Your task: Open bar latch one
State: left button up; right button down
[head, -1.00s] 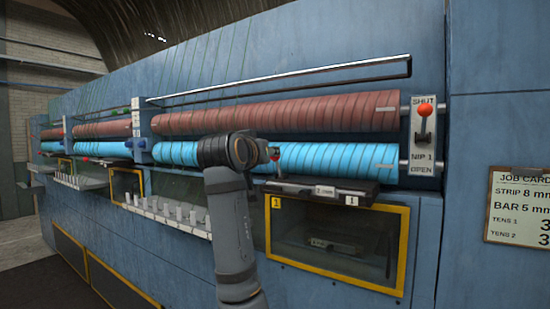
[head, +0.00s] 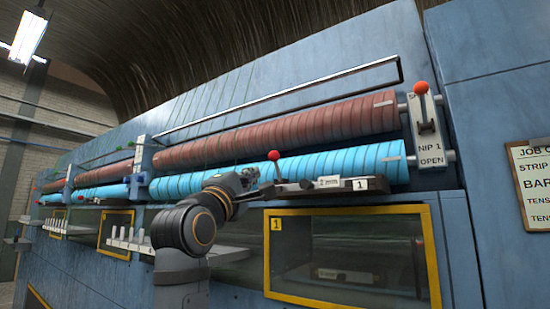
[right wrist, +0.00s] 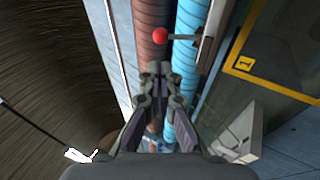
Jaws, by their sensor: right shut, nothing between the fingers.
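Bar latch one is a short lever with a red knob (head: 274,155), standing up from the left end of the dark bar (head: 330,186) marked 1. My right gripper (head: 254,175) is just left of the lever in the head view, in front of the blue roller. In the right wrist view its fingertips (right wrist: 160,72) are together and empty, apart from the knob. My left gripper is not in view.
A brown roller (head: 290,130) lies above a blue roller (head: 350,164). The NIP 1 lever (head: 421,90) has its red knob up at the right. A yellow-framed window (head: 350,209) is below the bar. A thin rail (head: 290,98) crosses above the rollers.

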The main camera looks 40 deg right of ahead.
aim_at(274, 154)
jog(key=p+x, duration=0.4)
jog(key=x, duration=0.7)
jog(key=shift+w+d+r, duration=0.1)
jog(key=shift+d+r, duration=0.15)
jog(key=shift+w+d+r, duration=0.1)
jog(key=shift+w+d, duration=0.15)
jog(key=shift+d, duration=0.1)
jog(key=r+g+y+p, duration=0.1)
jog(key=p, duration=0.1)
jog(key=r+y+p, duration=0.1)
jog(key=p, duration=0.2)
jog(key=shift+w+d+r+m+g+p, duration=0.15)
jog(key=shift+d+m+g+p, duration=0.2)
jog(key=shift+d+m+g, duration=0.05)
jog(key=shift+w+d+r+p, duration=0.1)
jog(key=shift+d+r+p, duration=0.05)
jog(key=shift+d+p, duration=0.15)
jog(key=shift+w+d, duration=0.1)
jog(key=shift+d, duration=0.1)
jog(key=shift+w+d+f, duration=0.1)
jog(key=shift+f, duration=0.1)
